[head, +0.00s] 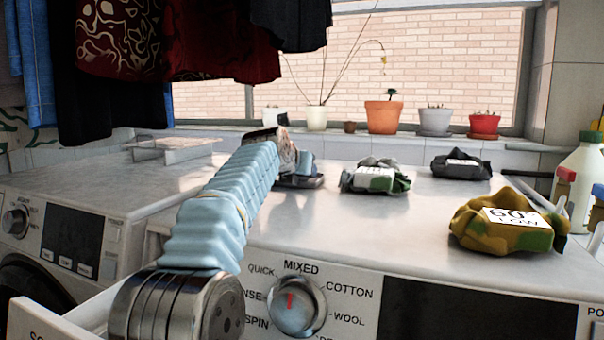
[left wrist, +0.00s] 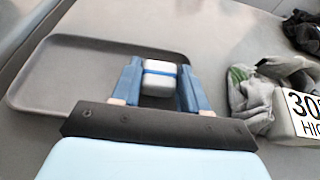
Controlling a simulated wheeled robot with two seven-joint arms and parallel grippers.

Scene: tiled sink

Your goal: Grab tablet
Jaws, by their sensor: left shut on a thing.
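The tablet (left wrist: 160,78) is a small white block with a blue stripe, seen in the left wrist view. My left gripper (left wrist: 159,72) is shut on it, with one blue finger on each side. The tablet is over or on the right part of a grey tray (left wrist: 60,75); I cannot tell whether it still touches the tray. In the head view my left gripper (head: 304,165) is at the tray (head: 302,182) on the washing machine top, and my own arm hides much of the tray. I cannot make out the tablet there. My right gripper is not in view.
Bundled cloths with labels, a grey-green one (head: 376,178), a dark one (head: 461,166) and a yellow-green one (head: 508,224), lie right of the tray. Bottles (head: 583,175) stand at the far right. Clothes (head: 180,45) hang at upper left. Potted plants line the sill.

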